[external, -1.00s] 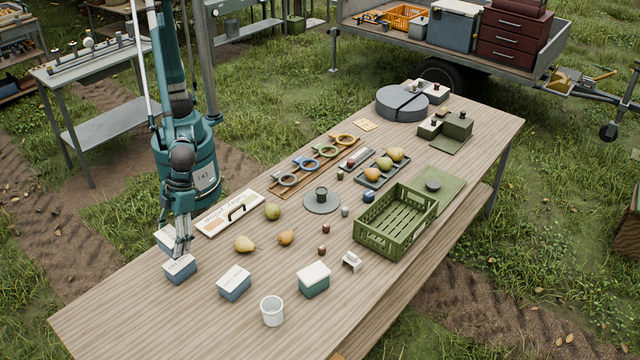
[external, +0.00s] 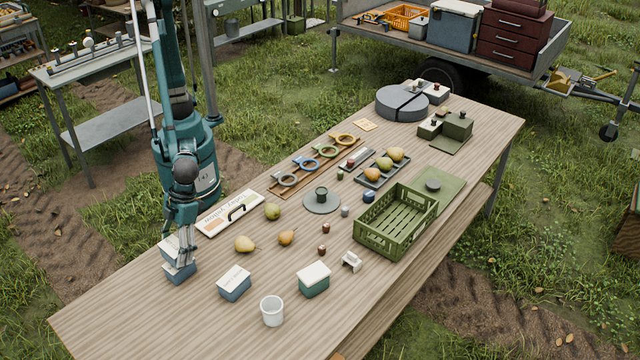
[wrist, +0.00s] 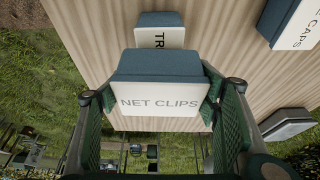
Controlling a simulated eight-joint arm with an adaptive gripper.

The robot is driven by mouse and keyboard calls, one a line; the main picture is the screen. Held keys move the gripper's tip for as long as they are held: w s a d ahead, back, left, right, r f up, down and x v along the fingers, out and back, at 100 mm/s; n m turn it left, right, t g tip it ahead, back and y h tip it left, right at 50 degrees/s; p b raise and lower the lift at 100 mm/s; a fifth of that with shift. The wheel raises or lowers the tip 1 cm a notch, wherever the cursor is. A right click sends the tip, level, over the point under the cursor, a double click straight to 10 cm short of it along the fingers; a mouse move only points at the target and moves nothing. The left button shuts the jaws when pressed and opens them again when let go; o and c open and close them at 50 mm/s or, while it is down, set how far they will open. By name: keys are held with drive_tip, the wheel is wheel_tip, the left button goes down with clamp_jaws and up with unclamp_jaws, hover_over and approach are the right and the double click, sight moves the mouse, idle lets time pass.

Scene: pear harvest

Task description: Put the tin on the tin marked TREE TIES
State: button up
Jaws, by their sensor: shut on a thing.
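My gripper (external: 180,247) is shut on a blue tin with a white lid marked NET CLIPS (wrist: 160,98), which sits between the two green fingers in the wrist view. In the external view this held tin (external: 168,245) is at the table's left end, partly behind the fingers. A second blue tin (external: 180,273) stands just below it in that picture. In the wrist view that tin's lid shows the letters TR (wrist: 158,38); the rest of its label is hidden by the held tin. I cannot tell whether the two tins touch.
Another blue tin (external: 234,284), its label ending in E CAPS in the wrist view (wrist: 292,22), stands to the right. A green tin (external: 313,282), a white cup (external: 272,312), loose pears (external: 245,244) and a white sign (external: 228,212) are farther along. The table's left front is bare.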

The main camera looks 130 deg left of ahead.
drive_tip(key=shift+f, duration=0.6)
drive_tip(key=shift+f, duration=0.25)
drive_tip(key=o, duration=1)
drive_tip(key=shift+r, duration=0.1)
drive_tip(key=shift+r, duration=0.2)
drive_tip(key=shift+p+v, duration=0.75)
drive_tip(key=shift+v, duration=5.2)
